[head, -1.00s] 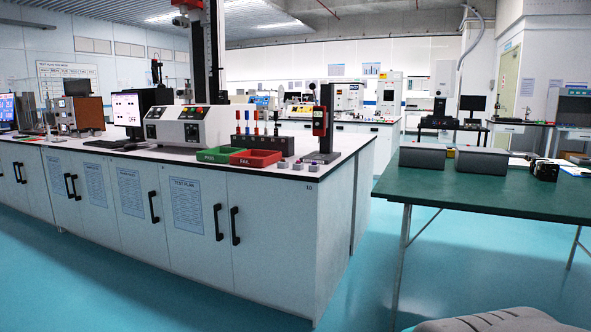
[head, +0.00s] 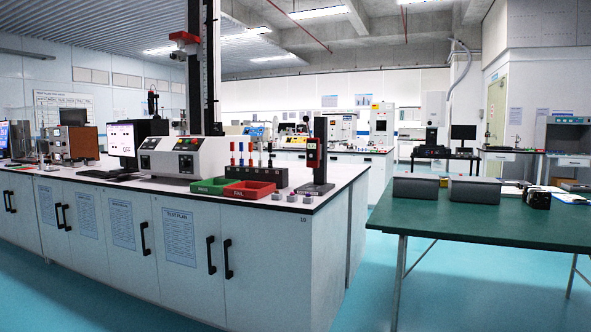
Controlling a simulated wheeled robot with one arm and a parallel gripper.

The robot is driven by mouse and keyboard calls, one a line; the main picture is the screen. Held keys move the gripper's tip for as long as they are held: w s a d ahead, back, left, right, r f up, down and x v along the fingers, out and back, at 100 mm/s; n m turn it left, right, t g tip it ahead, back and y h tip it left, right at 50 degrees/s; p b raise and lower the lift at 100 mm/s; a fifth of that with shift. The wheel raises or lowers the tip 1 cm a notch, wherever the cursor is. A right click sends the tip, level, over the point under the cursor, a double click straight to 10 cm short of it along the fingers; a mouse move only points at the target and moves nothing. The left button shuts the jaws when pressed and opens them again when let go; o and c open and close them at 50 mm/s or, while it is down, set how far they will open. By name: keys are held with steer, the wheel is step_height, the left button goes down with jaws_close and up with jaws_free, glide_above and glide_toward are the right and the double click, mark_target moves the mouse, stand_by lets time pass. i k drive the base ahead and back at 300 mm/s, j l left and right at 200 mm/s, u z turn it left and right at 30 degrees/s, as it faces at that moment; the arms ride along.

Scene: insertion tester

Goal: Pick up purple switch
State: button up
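The green PASS tray (head: 212,187) sits left of the red tray. A dark upright tester with a red head (head: 312,152) stands just behind the small blocks. My gripper is not in view.
A long white cabinet bench (head: 275,255) fills the left and middle. A green-topped table (head: 470,222) with grey bins (head: 415,186) stands at the right. Clear blue floor (head: 365,290) lies between them. A white control box (head: 180,157) and monitor stand on the bench.

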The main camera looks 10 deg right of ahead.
mark_target(308, 201)
steer(key=i+l+u, duration=0.15)
steer(key=i+l, duration=0.15)
steer(key=i+l+u, duration=0.35)
steer(key=i+l, duration=0.2)
steer(key=l, duration=0.3)
